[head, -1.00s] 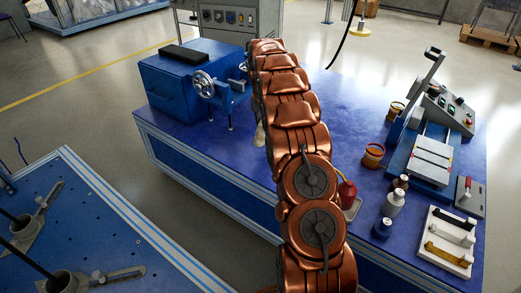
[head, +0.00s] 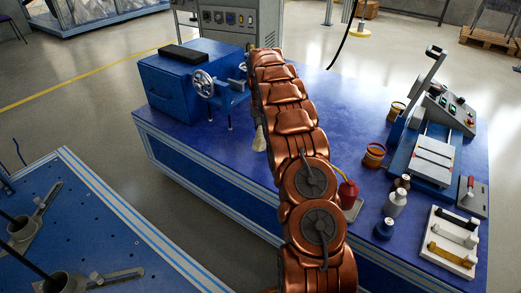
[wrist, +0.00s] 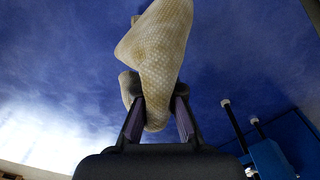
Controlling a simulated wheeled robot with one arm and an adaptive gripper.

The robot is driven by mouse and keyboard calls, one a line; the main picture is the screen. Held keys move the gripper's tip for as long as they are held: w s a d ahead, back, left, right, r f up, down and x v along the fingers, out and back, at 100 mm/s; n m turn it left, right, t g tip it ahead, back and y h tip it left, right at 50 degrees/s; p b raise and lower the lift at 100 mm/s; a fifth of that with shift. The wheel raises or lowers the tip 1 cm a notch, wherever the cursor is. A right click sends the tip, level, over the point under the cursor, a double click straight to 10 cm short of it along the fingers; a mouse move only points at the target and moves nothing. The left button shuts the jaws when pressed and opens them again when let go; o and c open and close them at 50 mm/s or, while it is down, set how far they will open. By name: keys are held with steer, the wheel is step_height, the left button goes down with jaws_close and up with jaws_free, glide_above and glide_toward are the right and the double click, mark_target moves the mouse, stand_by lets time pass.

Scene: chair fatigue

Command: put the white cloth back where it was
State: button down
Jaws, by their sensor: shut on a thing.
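The white cloth (wrist: 160,50) hangs bunched in my gripper (wrist: 157,100), which is shut on it. In the wrist view it looks cream, with a woven texture, and stretches away from the fingers over the blue tabletop. In the head view a small pale part of the cloth (head: 259,138) shows at the left edge of my copper arm, above the blue bench (head: 330,88). My arm hides the gripper and most of the cloth there. I cannot tell whether the cloth touches the bench.
A blue cabinet and a handwheel fixture (head: 210,88) stand left of my arm. Right of it are a red bottle (head: 348,194), a white bottle (head: 394,204), a copper-coloured tin (head: 373,155), a white tray (head: 438,256) and a test device (head: 432,155). The bench's back middle is clear.

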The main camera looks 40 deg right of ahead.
steer(key=c, duration=0.6)
jaws_free()
steer(key=shift+r, duration=0.15)
steer(key=shift+r, duration=5.85)
steer(key=shift+r, duration=0.1)
